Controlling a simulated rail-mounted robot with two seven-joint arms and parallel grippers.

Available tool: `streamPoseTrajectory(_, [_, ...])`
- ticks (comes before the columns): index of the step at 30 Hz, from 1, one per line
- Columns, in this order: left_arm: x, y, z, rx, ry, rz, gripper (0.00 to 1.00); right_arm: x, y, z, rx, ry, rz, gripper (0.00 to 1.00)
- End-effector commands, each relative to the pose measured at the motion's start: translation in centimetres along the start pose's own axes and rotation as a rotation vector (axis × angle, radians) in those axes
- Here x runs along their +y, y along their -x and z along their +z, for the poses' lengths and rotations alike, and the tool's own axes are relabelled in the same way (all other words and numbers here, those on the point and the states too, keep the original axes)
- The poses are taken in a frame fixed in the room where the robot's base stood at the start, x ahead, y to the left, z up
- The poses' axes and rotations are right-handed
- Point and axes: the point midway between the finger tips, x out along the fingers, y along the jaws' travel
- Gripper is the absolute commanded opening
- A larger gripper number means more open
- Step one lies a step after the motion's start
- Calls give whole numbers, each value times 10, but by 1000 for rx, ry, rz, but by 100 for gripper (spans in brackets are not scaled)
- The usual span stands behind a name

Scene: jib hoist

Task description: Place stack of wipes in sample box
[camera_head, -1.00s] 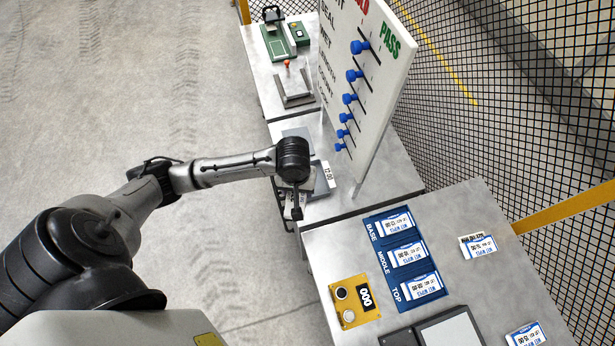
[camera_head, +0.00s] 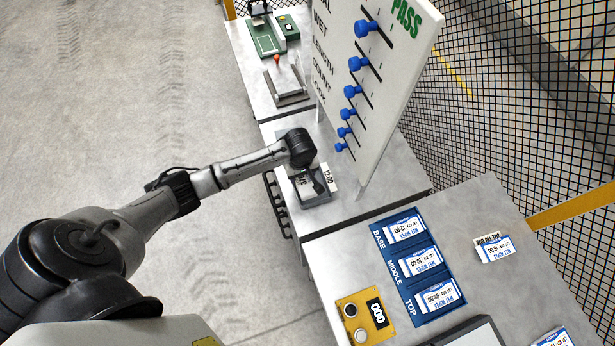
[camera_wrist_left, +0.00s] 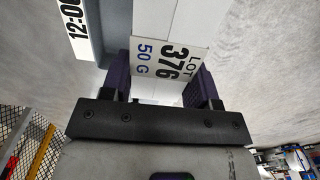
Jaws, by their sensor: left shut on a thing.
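My left gripper (camera_head: 316,184) is shut on the stack of wipes, a white block with a "LOT 376 50 G" label (camera_wrist_left: 165,62) between the two fingers (camera_wrist_left: 162,85) in the left wrist view. In the head view the gripper is at the sample box (camera_head: 312,199), a grey box with a "12:00" label (camera_head: 328,178) on the middle table. In the wrist view the box's grey wall (camera_wrist_left: 112,35) is beside the stack, to its left. The gripper and wrist largely hide the stack in the head view, and I cannot tell whether it is inside the box. My right gripper is out of view.
A tall white board (camera_head: 375,80) with blue knobs stands just right of the box. The near table holds a blue BASE/MIDDLE/TOP rack (camera_head: 392,228) with wipe packs, a yellow counter (camera_head: 365,318) and loose packs (camera_head: 491,249). A green device (camera_head: 265,38) stands on the far table.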

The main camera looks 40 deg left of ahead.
Motion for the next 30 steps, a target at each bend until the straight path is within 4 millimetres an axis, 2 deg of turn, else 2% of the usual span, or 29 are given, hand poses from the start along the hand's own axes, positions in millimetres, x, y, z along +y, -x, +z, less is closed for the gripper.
streamPoseTrajectory(3, [15,-9,-4,0,0,2,30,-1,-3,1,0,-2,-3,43])
streamPoseTrajectory(8, [23,-14,-6,0,-1,1,30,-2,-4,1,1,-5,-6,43])
streamPoseTrajectory(11, [24,-18,-6,0,-1,0,30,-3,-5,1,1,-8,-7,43])
streamPoseTrajectory(19, [23,-50,-6,1,-2,-1,30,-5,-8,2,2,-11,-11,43])
streamPoseTrajectory(30, [24,-54,-6,1,-2,1,30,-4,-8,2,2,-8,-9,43])
